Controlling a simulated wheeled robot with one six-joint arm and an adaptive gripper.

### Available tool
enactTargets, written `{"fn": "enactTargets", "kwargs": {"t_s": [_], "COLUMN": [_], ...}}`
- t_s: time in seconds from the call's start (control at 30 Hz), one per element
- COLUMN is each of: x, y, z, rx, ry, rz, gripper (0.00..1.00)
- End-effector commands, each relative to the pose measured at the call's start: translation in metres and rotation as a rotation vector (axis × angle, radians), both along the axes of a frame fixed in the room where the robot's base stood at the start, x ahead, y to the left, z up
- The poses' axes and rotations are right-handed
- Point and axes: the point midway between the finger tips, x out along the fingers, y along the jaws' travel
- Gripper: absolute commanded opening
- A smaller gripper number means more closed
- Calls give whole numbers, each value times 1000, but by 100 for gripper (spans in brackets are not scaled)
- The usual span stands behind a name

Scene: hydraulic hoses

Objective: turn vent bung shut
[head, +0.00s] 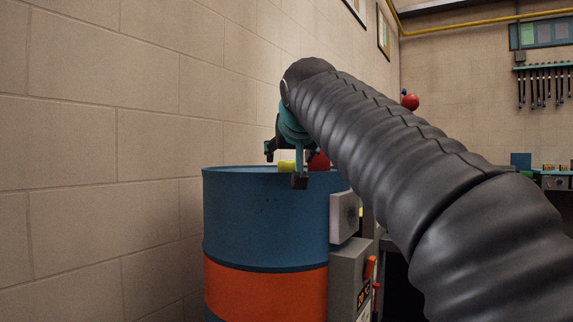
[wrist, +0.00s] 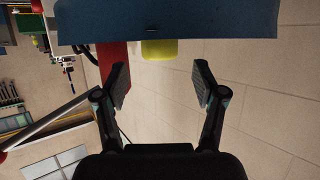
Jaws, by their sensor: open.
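A blue drum (head: 265,215) with an orange band stands by the wall. A short yellow piece (head: 287,166), which looks like the vent bung, sticks up from its top. A red piece (head: 319,161) stands just right of it. My gripper (head: 285,160) is open over the drum top, close to the yellow piece. In the wrist view, which looks upside down, the yellow piece (wrist: 159,50) lies ahead of the gap between my open fingers (wrist: 161,82), and nothing is between them. The red piece (wrist: 113,60) is partly behind the left finger. I cannot tell how far the bung is turned.
A block wall (head: 90,150) runs close along the left of the drum. A grey box (head: 344,217) is on the drum's right side, above a larger grey cabinet (head: 350,275) with a red handle. A bench and hanging tools (head: 543,85) are at the far right.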

Motion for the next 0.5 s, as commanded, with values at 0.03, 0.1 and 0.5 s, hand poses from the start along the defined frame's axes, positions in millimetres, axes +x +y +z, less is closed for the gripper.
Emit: {"fn": "enactTargets", "kwargs": {"t_s": [0.03,0.1,0.5], "x": [10,20,48], "y": [0,1,4], "z": [-4,-8,-19], "rx": [-1,0,1], "ry": [1,0,-2], "rz": [-2,-1,0], "gripper": [70,70,70]}}
